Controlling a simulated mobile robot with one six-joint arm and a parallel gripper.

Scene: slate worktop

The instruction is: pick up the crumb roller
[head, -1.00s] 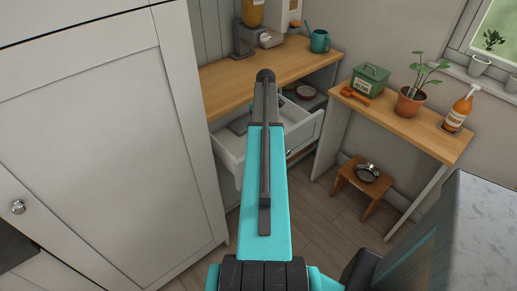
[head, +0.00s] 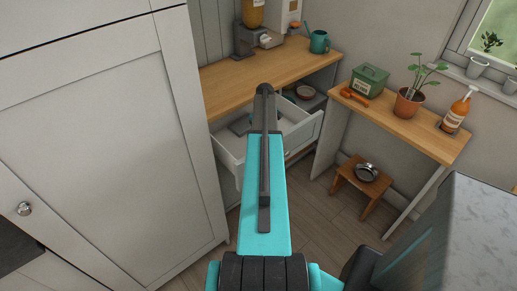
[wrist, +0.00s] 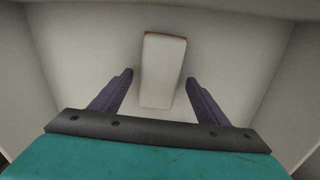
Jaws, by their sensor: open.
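In the wrist view, a pale, rounded block with an orange edge at its far end, apparently the crumb roller (wrist: 163,72), lies on the pale drawer floor. My gripper (wrist: 158,77) is open, with one dark purple finger on each side of the block's near part. Gaps show between the fingers and the block, and nothing is held. In the head view, the open white drawer (head: 303,135) is under the wooden counter. My arm hides much of the drawer there, including the crumb roller and the fingertips.
The drawer's walls surround my gripper closely. A tall white cabinet (head: 110,150) stands left. A side table (head: 405,128) to the right bears a green box (head: 369,80), an orange tool (head: 354,97), a potted plant (head: 408,103) and a spray bottle (head: 457,110). A stool (head: 356,185) stands below.

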